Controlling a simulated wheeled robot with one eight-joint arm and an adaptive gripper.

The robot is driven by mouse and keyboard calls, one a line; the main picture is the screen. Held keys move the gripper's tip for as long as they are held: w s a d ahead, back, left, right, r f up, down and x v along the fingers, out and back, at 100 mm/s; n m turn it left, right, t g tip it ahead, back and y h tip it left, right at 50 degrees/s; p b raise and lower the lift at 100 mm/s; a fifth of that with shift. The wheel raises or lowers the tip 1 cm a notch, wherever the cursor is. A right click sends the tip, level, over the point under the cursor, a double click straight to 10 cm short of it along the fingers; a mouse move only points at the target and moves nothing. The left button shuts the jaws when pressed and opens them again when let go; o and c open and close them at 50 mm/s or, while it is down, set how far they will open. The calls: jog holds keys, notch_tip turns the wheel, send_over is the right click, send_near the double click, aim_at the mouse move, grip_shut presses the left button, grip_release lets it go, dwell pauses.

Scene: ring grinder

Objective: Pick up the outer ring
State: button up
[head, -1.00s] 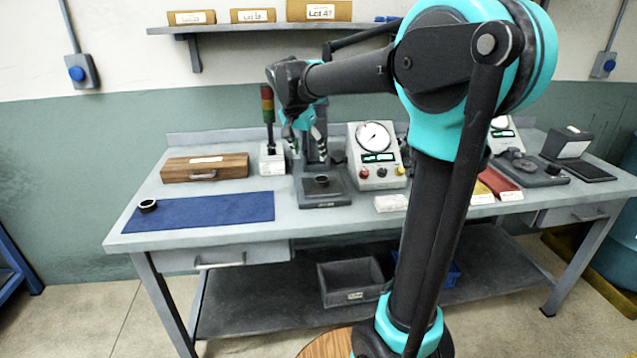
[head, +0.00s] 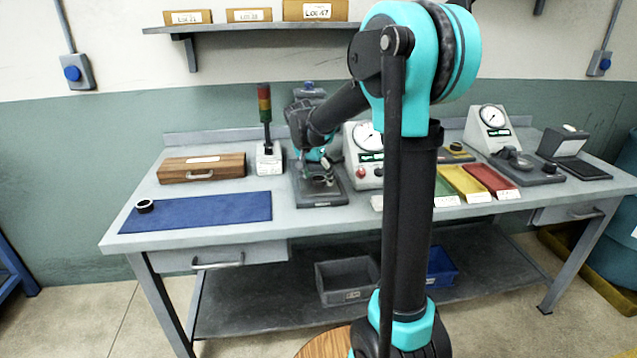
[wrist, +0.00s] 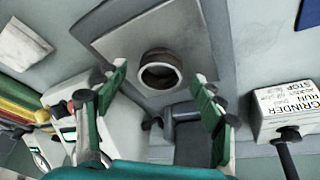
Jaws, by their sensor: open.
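A dark grey ring (head: 321,181) sits on a grey plate of the fixture (head: 322,199) in the middle of the bench. In the wrist view the ring (wrist: 160,70) lies between my open fingers, near the fingertips. My gripper (wrist: 159,82) is open, with a green-padded finger on each side and visible gaps to the ring. In the head view my gripper (head: 318,172) is low over the fixture, partly hidden by my arm. Another small dark ring (head: 145,206) lies on the blue mat (head: 205,212) at left. I cannot tell from their looks which is called outer.
A gauge box (head: 362,172) stands close right of the fixture. A signal lamp (head: 267,130) on a white base labelled grinder (wrist: 290,110) stands left and behind. A wooden case (head: 202,168) is at left. Yellow, green and red trays (head: 490,180) lie right.

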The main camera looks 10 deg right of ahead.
jog(key=shift+f, duration=0.15)
jog(key=c, duration=1.4)
jog(key=shift+c, duration=0.2)
